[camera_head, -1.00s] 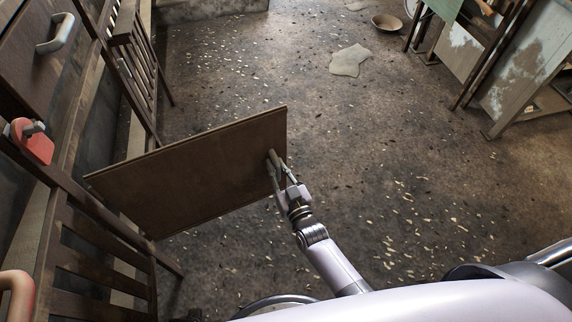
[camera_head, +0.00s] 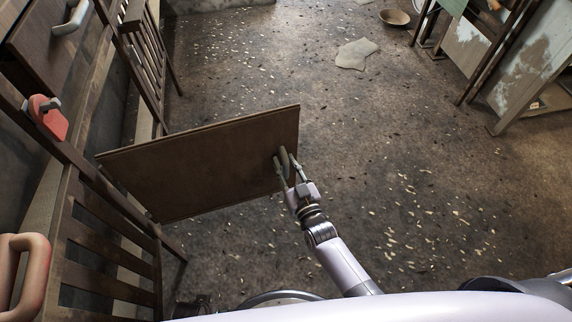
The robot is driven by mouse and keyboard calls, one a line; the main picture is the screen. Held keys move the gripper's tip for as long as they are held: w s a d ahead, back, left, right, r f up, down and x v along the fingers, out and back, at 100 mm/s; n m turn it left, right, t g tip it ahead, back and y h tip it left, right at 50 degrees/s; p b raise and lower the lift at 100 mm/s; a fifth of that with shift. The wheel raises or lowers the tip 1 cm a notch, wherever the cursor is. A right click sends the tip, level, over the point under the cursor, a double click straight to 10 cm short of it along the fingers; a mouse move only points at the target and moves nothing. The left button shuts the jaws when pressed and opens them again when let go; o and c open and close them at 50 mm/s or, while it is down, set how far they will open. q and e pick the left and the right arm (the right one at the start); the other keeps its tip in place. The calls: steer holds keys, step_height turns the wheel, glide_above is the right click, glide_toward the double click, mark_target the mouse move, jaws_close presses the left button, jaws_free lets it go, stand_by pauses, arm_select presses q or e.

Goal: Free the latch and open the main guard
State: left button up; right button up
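The main guard (camera_head: 205,170) is a flat brown panel. It stands swung out from the wooden frame at the left, over the floor. A small upright handle (camera_head: 284,158) sits near its right edge. My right gripper (camera_head: 289,163) is at this handle, with its fingers spread on either side of it. A gap shows between the handle and the right finger, so it looks open. The latch appears to be the red piece with a grey bolt (camera_head: 47,118) on the frame post at the left, clear of the panel. My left gripper is out of view.
A slatted wooden frame (camera_head: 108,225) runs along the left, with a thick reddish handle (camera_head: 38,275) at bottom left. A drawer with a metal handle (camera_head: 72,18) is at upper left. A bowl (camera_head: 394,17) and worn tables are at upper right.

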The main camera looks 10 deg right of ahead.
steer(key=shift+o, duration=0.6)
steer(key=shift+s, duration=0.1)
steer(key=v, duration=1.1)
steer(key=shift+s, duration=0.4)
steer(key=shift+d, duration=0.15)
